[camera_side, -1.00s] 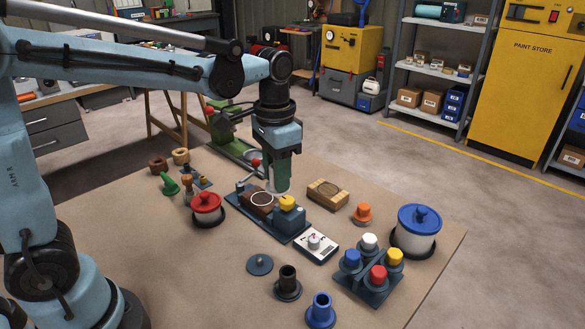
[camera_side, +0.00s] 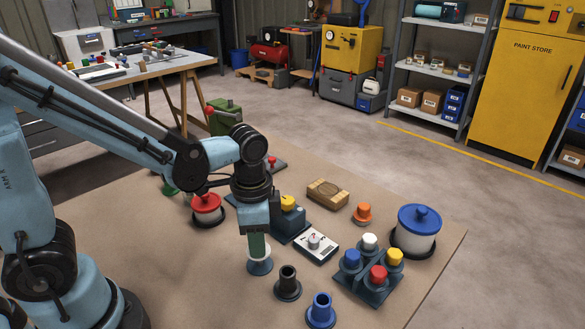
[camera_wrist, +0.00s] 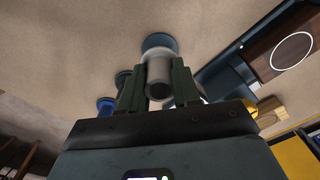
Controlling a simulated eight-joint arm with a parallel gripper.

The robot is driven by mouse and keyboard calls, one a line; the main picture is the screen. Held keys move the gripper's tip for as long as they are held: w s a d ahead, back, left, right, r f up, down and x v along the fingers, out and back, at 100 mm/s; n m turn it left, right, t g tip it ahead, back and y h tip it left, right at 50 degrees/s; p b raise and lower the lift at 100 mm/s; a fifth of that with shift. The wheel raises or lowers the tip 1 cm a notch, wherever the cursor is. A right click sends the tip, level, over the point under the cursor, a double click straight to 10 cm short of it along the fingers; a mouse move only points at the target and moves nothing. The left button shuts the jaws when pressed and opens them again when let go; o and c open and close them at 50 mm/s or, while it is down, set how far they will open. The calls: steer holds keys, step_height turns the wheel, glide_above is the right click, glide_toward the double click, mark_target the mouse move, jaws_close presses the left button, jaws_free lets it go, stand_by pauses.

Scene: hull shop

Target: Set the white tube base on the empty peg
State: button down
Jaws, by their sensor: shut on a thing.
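In the side view my gripper (camera_side: 258,246) points straight down at the front of the table, shut on the white tube base (camera_side: 260,267). The wrist view shows the tube base (camera_wrist: 158,70) upright between both fingers (camera_wrist: 159,88), its dark open end toward the camera and its wider foot away from it. The dark blue-grey disc of the peg (camera_wrist: 159,40) shows just past that foot, directly in line with it. The peg's pin is hidden by the tube base. I cannot tell whether the foot touches the disc.
A black tube base (camera_side: 288,282) stands close to the right of my gripper, and a blue one (camera_side: 321,309) stands beyond it.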

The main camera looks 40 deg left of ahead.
steer(key=shift+f, duration=1.3)
steer(key=shift+f, duration=0.65)
stand_by(0.4)
steer(key=c, duration=1.1)
jaws_free()
step_height(320, 180, up, 11)
stand_by(0.3)
steer(key=a+n+t, duration=0.1)
steer(key=n+t, duration=0.1)
steer(key=a+r+n+t, duration=0.1)
steer(key=a+n+t, duration=0.1)
steer(key=n, duration=0.1)
steer(key=a+n+t, duration=0.2)
steer(key=t, duration=0.1)
steer(key=shift+s+a+r+n, duration=0.2)
steer(key=shift+a+r+n, duration=0.1)
steer(key=shift+r, duration=0.1)
